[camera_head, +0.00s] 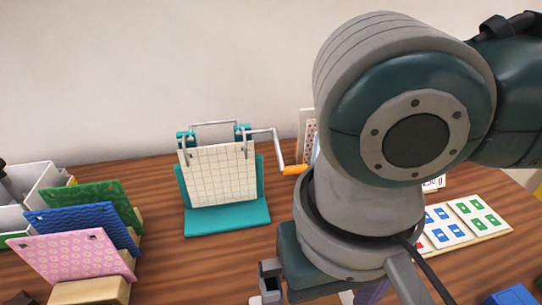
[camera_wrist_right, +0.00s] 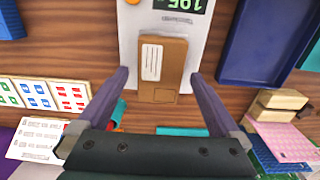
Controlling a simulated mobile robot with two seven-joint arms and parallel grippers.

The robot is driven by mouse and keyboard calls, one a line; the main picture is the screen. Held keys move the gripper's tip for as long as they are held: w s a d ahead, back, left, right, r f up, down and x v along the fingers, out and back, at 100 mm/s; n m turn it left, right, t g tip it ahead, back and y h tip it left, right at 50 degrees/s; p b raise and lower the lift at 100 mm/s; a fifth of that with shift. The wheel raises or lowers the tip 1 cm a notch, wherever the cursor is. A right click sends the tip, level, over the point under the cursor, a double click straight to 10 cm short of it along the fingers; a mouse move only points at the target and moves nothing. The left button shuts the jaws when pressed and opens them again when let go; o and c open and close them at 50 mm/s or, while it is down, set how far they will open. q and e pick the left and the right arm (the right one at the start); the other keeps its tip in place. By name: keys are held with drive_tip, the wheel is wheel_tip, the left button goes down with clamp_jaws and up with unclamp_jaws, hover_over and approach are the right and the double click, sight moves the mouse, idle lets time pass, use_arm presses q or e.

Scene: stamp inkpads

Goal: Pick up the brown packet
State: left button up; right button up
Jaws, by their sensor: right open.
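The brown packet (camera_wrist_right: 173,66) lies flat in the right wrist view, with a white label on its left part. It rests on a pale scale (camera_wrist_right: 131,45) with a green-lit display at the top. My right gripper (camera_wrist_right: 159,75) is open, and its two purple fingers stand on the left and right of the packet with gaps showing at both sides. The height of the fingers over the packet is hard to tell. In the head view my right arm covers the area where the packet and scale would be. My left gripper is not in view.
A blue tray (camera_wrist_right: 250,65) and wooden blocks (camera_wrist_right: 275,104) lie right in the wrist view. Stamp cards (camera_wrist_right: 38,92) lie left. In the head view, a teal stand with a grid sheet (camera_head: 222,175) stands at the back, and upright patterned cards (camera_head: 70,257) at left. Table between is clear.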

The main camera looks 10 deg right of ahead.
drive_tip(key=shift+f, duration=0.6)
